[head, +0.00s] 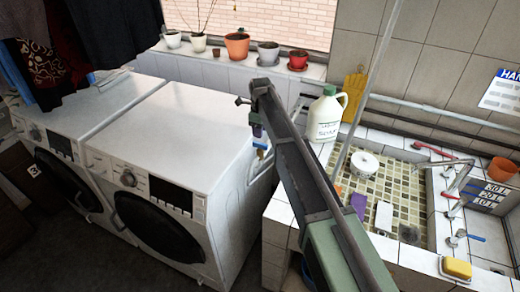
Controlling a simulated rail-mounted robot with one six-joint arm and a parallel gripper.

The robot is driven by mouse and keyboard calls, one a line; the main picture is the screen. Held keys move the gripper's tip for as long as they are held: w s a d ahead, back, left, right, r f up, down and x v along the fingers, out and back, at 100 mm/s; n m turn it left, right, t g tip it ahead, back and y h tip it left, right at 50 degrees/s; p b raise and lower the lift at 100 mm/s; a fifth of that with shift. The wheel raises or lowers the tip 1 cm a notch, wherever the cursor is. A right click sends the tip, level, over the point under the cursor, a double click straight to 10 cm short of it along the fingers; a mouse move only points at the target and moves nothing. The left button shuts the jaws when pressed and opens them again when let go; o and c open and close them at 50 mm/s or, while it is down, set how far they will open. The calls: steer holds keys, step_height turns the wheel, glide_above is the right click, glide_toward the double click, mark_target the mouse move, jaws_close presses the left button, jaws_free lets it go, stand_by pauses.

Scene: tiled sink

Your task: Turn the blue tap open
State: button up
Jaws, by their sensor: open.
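A tap with a blue handle (475,238) sits on the tiled rim at the right side of the sink, its metal body to the left of the handle. My arm reaches up and away across the middle of the head view, and my gripper (262,153) hangs at its far end, beside the white washing machine. It is open, small in the view, and far to the left of the blue tap. It touches nothing that I can make out.
The tiled sink (405,185) holds a white round item, a purple item and a white block. A yellow sponge (457,268) lies near the blue tap. Red-handled taps (453,208) are behind it. A cream jug (326,115) and washing machine (185,135) stand near my arm.

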mark_target(260, 143)
step_height(260, 143, down, 7)
steer(key=b, duration=0.5)
steer(key=shift+f, duration=0.1)
jaws_close()
